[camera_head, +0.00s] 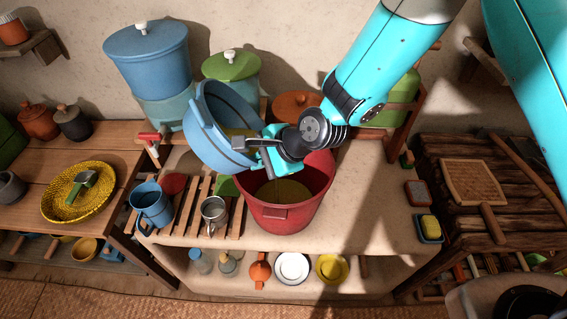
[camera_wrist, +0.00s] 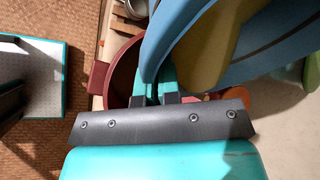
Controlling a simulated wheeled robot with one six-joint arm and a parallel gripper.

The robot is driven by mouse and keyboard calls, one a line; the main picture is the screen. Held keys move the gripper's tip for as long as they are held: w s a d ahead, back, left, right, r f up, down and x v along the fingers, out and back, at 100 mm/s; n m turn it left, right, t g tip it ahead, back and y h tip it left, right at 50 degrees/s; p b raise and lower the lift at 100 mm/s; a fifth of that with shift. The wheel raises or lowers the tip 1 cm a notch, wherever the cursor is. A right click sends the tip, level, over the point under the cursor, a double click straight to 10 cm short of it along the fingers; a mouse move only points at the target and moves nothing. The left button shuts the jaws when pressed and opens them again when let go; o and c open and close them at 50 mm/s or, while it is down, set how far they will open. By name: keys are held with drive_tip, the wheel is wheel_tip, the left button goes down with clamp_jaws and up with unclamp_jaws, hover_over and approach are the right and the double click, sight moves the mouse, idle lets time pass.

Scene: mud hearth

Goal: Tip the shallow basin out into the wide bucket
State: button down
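The shallow basin (camera_head: 206,128) is blue and steeply tilted, its open side turned right toward the bucket. Some yellowish content (camera_head: 239,132) shows inside it, and also in the wrist view (camera_wrist: 213,45). My gripper (camera_head: 254,147) is shut on the basin's rim and holds it raised. In the wrist view the fingers (camera_wrist: 155,92) meet at the blue rim (camera_wrist: 185,22). The wide bucket (camera_head: 287,213) is red and stands upright on the ledge, below and right of the basin. Yellowish-brown content (camera_head: 287,192) shows in it. I cannot tell whether anything is falling between them.
A blue mug (camera_head: 151,204) and a metal cup (camera_head: 214,212) stand on a slatted rack left of the bucket. A large blue lidded container (camera_head: 149,65) and a green-lidded one (camera_head: 231,68) stand behind. The ledge right of the bucket (camera_head: 365,215) is clear.

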drive_tip(key=shift+w+d+f+m+y+b, duration=0.15)
drive_tip(key=shift+d+f+y+b, duration=0.3)
drive_tip(key=shift+b, duration=1.2)
drive_tip(key=shift+d+f+m+y+b, duration=0.1)
drive_tip(key=shift+f+y+b, duration=0.4)
drive_tip(key=shift+b, duration=1.15)
drive_tip(key=shift+w+d+f+m+y+b, duration=0.15)
drive_tip(key=shift+y+b, duration=0.6)
drive_tip(key=shift+b, duration=0.9)
